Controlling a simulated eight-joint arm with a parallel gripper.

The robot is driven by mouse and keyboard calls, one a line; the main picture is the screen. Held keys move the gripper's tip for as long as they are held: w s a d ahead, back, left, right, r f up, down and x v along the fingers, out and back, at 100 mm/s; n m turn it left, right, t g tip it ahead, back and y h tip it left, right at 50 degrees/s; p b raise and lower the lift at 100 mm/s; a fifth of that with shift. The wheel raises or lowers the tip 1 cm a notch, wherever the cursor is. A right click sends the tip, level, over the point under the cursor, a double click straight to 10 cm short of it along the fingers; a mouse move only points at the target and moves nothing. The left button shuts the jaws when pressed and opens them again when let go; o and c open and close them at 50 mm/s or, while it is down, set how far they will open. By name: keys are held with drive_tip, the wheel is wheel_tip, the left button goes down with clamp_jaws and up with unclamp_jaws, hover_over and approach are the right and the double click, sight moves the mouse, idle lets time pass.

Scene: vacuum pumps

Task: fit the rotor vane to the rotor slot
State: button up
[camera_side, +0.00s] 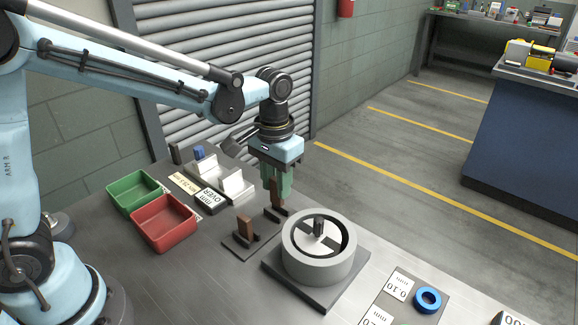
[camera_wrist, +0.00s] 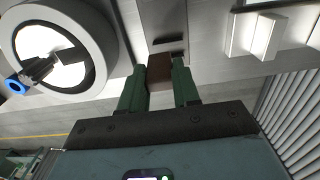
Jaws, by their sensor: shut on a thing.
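My gripper (camera_side: 278,192), with green fingers, points down at the back of the bench, left of the pump. It is shut on a brown rotor vane (camera_side: 277,203). The vane also shows between the fingertips in the wrist view (camera_wrist: 160,72). The vane's lower end is at a dark holder (camera_side: 277,214); I cannot tell whether it is seated or just above. A second brown vane (camera_side: 245,226) stands upright in the front holder.
The housing stands on a dark base plate (camera_side: 290,284). Green (camera_side: 133,190) and red (camera_side: 166,222) bins lie to the left. A blue ring (camera_side: 428,298) lies at the right. Bare bench lies in front of the bins.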

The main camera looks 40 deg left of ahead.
sight(276, 194)
drive_tip(key=shift+w+a+f, duration=0.5)
drive_tip(key=shift+w+a, duration=0.05)
drive_tip(key=shift+a, duration=0.1)
drive_tip(key=shift+f, duration=1.8)
drive_tip(key=shift+f, duration=0.1)
drive_tip(key=o, duration=1)
drive_tip(key=shift+f, duration=0.1)
drive_tip(key=shift+o, duration=0.2)
